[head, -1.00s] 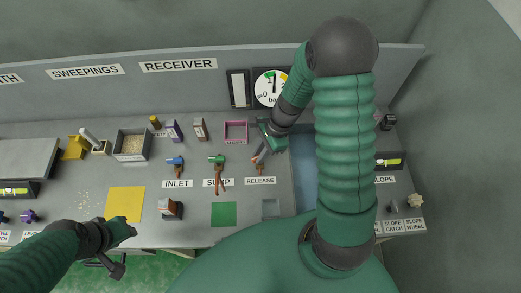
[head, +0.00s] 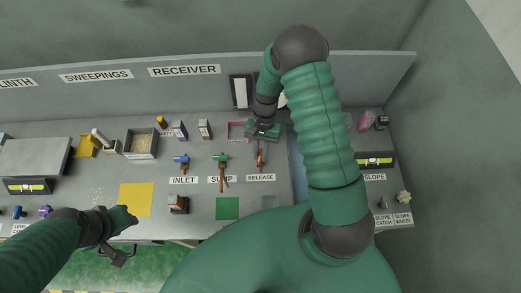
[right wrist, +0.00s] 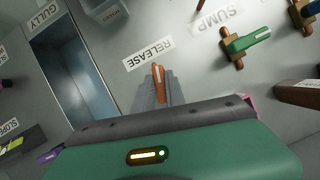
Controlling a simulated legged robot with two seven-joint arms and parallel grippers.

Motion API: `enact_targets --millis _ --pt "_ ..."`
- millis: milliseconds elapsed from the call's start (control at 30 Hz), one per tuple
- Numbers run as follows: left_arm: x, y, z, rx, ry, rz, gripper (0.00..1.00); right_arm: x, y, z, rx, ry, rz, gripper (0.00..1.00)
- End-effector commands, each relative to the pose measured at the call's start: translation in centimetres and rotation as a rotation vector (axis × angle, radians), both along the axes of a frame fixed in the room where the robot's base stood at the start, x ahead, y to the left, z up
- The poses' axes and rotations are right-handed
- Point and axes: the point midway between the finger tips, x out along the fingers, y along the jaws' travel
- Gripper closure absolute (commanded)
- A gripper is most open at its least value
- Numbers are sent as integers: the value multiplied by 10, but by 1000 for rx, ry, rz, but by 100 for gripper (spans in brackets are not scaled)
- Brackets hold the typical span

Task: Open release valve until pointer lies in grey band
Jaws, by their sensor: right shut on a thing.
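The release valve's orange-brown handle (head: 260,160) stands just behind the RELEASE label (head: 261,177). My right gripper (head: 261,150) is shut on this handle. In the right wrist view the handle's orange end (right wrist: 158,79) shows between the grey fingers (right wrist: 155,95), near the RELEASE label (right wrist: 149,55). The pressure gauge (head: 283,101) is almost wholly hidden behind my right arm; its pointer and grey band cannot be seen now. My left gripper (head: 119,257) is over the bench's front edge at the lower left, away from the valve; its finger opening is unclear.
The sump valve's green handle (head: 221,157) and the blue inlet valve (head: 182,159) stand left of the release valve. A pink-rimmed tray (head: 237,131) lies close to my right gripper. A green square (head: 228,208) and yellow mat (head: 136,199) lie at the front.

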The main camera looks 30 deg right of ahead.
Motion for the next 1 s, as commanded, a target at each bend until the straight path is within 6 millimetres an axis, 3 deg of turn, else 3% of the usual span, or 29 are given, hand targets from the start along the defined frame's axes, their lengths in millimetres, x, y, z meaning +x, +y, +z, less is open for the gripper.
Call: enact_targets --millis 400,933,967,1000 --pt "0 0 11 0 0 0 64 2 1 2 1 -6 197 100" --pt "0 0 11 0 0 0 64 1 0 0 1 -4 222 100" --pt "0 0 11 0 0 0 64 1 0 0 1 -4 222 83" --pt "0 0 11 0 0 0 64 1 0 0 1 -4 222 78"
